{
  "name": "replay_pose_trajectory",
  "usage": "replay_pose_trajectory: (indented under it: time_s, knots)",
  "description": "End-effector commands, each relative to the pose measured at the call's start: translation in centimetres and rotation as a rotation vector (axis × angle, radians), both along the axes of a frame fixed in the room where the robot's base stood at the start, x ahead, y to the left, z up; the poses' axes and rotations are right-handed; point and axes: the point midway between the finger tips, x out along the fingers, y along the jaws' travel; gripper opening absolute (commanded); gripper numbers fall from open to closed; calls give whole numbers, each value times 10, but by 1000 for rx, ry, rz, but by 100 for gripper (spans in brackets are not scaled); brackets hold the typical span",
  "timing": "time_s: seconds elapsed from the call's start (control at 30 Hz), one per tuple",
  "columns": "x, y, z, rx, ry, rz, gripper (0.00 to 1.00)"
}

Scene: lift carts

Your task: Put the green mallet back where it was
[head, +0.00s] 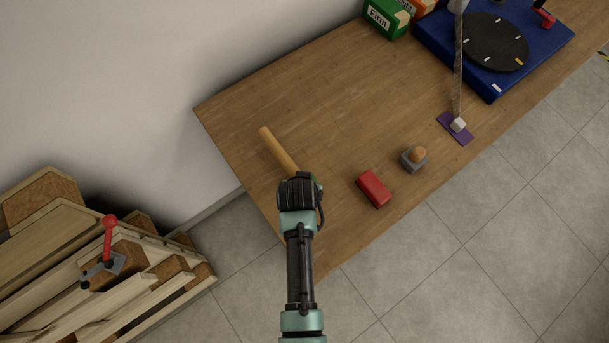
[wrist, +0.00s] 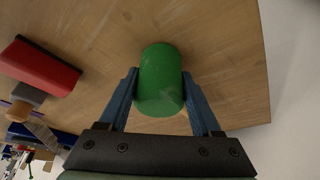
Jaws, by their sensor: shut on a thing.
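The green mallet shows its wooden handle (head: 279,150) in the head view, pointing up and left over the wooden table (head: 310,100). My arm hides most of its head there. In the wrist view the green mallet head (wrist: 160,85) sits between the two blue fingers of my gripper (wrist: 160,74), which is shut on it. Whether the mallet touches the table or hangs just above it, I cannot tell. In the head view my gripper is mostly hidden under my dark wrist.
To the right lie a red block (head: 374,188), a grey block with a wooden knob (head: 414,160) and a purple plate (head: 445,122). A blue base with a black disc (head: 492,42) and a green box (head: 384,20) stand at the back. The table's left part is clear. Stacked timber (head: 60,245) stands left.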

Motion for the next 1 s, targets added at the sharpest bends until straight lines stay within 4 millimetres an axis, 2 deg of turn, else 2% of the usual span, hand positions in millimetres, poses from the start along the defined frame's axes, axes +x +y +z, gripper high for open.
replay_pose_trajectory:
  time_s: [0.2,0.23,0.37,0.77,0.87,1.0]
  knots:
    - [1,0,-4,0,-2,0,0]
    - [0,0,-3,0,0,0,70]
    - [0,0,-3,0,1,0,94]
    - [-1,0,3,0,0,1,95]
    - [-4,0,11,0,0,1,95]
    - [-13,2,31,-1,-1,1,95]
